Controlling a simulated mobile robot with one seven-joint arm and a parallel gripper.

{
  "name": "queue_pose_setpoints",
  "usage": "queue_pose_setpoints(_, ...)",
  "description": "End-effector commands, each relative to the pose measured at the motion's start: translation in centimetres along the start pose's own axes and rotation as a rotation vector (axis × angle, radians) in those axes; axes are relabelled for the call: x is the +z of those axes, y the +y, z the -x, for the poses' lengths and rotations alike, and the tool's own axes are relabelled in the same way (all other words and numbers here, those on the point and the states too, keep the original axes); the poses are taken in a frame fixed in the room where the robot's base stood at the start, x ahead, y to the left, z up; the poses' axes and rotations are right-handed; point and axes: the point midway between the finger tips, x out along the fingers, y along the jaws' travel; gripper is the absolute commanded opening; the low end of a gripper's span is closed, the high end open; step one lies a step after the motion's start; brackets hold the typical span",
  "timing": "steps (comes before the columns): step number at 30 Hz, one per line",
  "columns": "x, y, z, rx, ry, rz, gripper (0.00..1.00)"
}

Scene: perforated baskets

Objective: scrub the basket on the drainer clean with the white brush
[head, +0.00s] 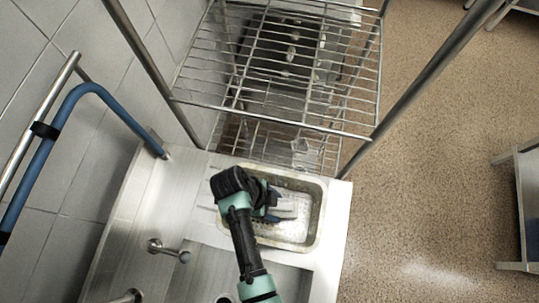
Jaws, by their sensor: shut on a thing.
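The basket (319,214), a shallow rectangular tray with a dull beige rim and a pale, speckled floor, sits on the steel drainer (335,225) beside the sink. My gripper (273,206) is over the left half of the basket, seen from above. It is shut on the white brush (287,207), whose pale body shows just right of the fingers, within the basket's outline. I cannot tell whether the bristles touch the basket floor. My wrist and arm hide the basket's left side and part of the brush.
A wire rack (280,120) on steel posts stands just behind the drainer, with a dark tray and small items below its top shelf. The sink (205,262) and a tap (168,250) are front left. A blue hose (105,92) runs along the tiled wall. Open floor lies right.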

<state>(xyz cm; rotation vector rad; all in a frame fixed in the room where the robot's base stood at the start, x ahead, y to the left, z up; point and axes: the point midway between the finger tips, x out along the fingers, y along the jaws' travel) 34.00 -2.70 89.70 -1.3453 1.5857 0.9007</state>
Motion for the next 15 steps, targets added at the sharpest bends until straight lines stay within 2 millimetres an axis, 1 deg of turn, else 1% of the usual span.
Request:
queue_pose_setpoints(9, -2.1, 0.4, -0.6, 0.003, 0.002, -0.003, 0.09)
queue_pose_setpoints(12, -2.3, 0.4, -0.7, 0.002, 0.002, -0.002, 0.09)
queue_pose_setpoints(15, -2.1, 0.3, -0.7, 0.000, 0.001, -0.001, 0.09)
